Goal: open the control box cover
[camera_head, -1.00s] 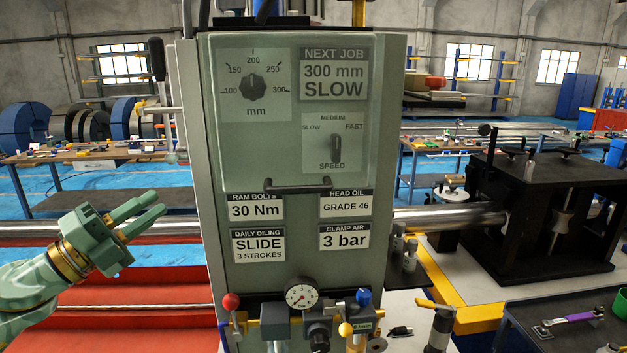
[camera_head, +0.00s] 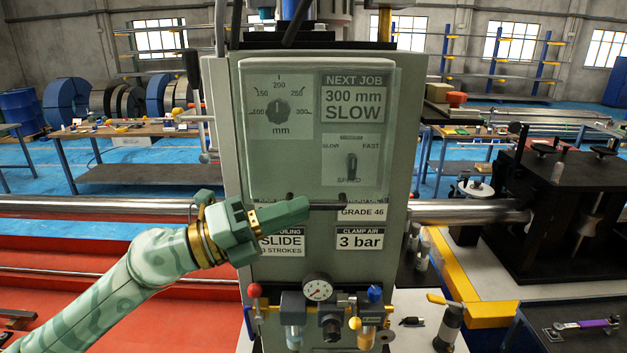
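The clear cover (camera_head: 310,135) of the control box (camera_head: 411,110) is shut over a length dial (camera_head: 277,111), a speed lever (camera_head: 351,167) and the NEXT JOB label. Its dark bar handle (camera_head: 333,205) runs along the bottom edge. My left gripper (camera_head: 298,209) points right, with its fingertips over the left part of the handle. It hides that end and parts of the labels below. The fingers overlap in this view, so I cannot tell whether they are open or whether they touch the handle. My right gripper is not in view.
Below the labels are a pressure gauge (camera_head: 318,289), a red knob (camera_head: 254,290) and a blue knob (camera_head: 375,293). A steel tube (camera_head: 470,212) runs out to the right toward a black machine (camera_head: 560,200).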

